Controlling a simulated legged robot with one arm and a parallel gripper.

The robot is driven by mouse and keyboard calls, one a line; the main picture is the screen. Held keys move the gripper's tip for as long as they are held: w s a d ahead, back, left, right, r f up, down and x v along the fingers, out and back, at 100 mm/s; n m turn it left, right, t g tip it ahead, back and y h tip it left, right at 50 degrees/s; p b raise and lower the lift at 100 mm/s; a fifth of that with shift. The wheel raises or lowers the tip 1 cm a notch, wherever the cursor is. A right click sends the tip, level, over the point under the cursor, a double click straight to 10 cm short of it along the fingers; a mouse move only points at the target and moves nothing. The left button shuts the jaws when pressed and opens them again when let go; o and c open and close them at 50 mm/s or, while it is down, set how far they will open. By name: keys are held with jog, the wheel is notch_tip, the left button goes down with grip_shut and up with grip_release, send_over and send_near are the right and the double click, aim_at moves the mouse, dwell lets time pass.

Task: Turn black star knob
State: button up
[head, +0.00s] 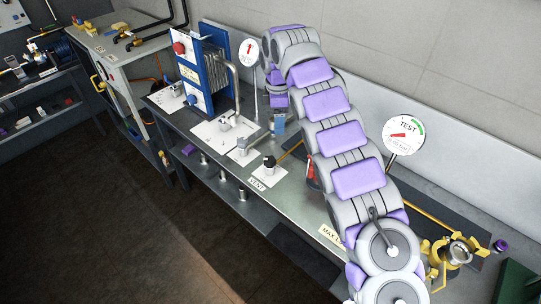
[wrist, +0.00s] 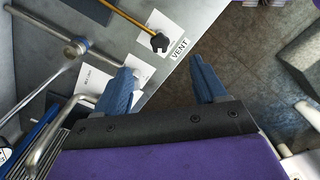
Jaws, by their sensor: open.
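The black star knob (wrist: 159,41) sits at the end of a thin yellow rod, beside the VENT label, in the upper middle of the wrist view. In the head view the knob (head: 269,161) stands over a white plate near the front edge of the bench. My gripper (wrist: 164,84) is open and empty, its two blue fingers wide apart, with the knob beyond the fingertips and clear of them. In the head view its blue fingers (head: 278,124) show partly, behind the knob towards the plate stack; my arm hides part of them.
The metal bench (head: 300,205) carries a blue-framed plate stack (head: 211,70), pipes, and a round TEST gauge (head: 403,136) on the right. A red-handled item (head: 311,172) stands close to my arm. The floor (head: 110,220) in front is clear.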

jog(key=a+n, duration=0.1)
jog(key=a, duration=0.1)
jog(key=b, duration=0.2)
send_over(269, 159)
jog(key=d, duration=0.1)
jog(key=f, duration=1)
jog(key=shift+s, duration=0.2)
jog(key=f, duration=0.2)
jog(key=a+f+b, duration=0.1)
jog(key=f, duration=0.4)
jog(key=shift+a+f+b, duration=0.1)
jog(key=shift+a+b, duration=0.2)
jog(key=shift+b, duration=0.05)
jog(key=shift+d+f, duration=0.2)
jog(key=shift+f, duration=0.3)
jog(key=shift+d, duration=0.4)
jog(key=shift+a+f, duration=0.1)
jog(key=shift+a, duration=0.35)
jog(key=c, duration=0.5)
jog(key=shift+w+d, duration=0.1)
jog(key=shift+d, duration=0.1)
jog(key=c, duration=0.6)
